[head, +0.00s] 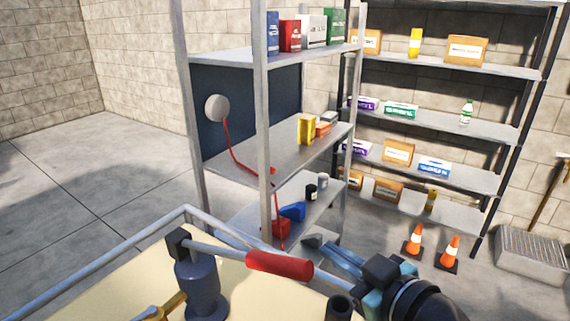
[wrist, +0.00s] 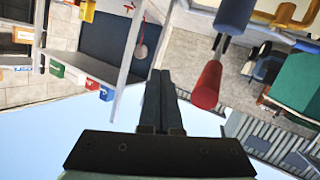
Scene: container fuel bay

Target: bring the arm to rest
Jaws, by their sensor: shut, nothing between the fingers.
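My gripper (head: 332,250) points away over the far edge of the cream surface, beside the red-gripped lever (head: 280,263). In the wrist view its two dark fingers (wrist: 159,75) lie together, shut and empty. The red grip also shows in the wrist view (wrist: 207,85), to the right of the fingers and apart from them. The dark wrist of my arm fills the lower right of the head view. The rest of the arm is out of view.
A grey pump body (head: 200,285) carries the lever, on a cream surface (head: 120,275) with a metal rail (head: 130,240). A metal shelf (head: 265,165) stands just beyond. Two orange cones (head: 449,250) and a grey crate (head: 532,252) stand right. The left floor is clear.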

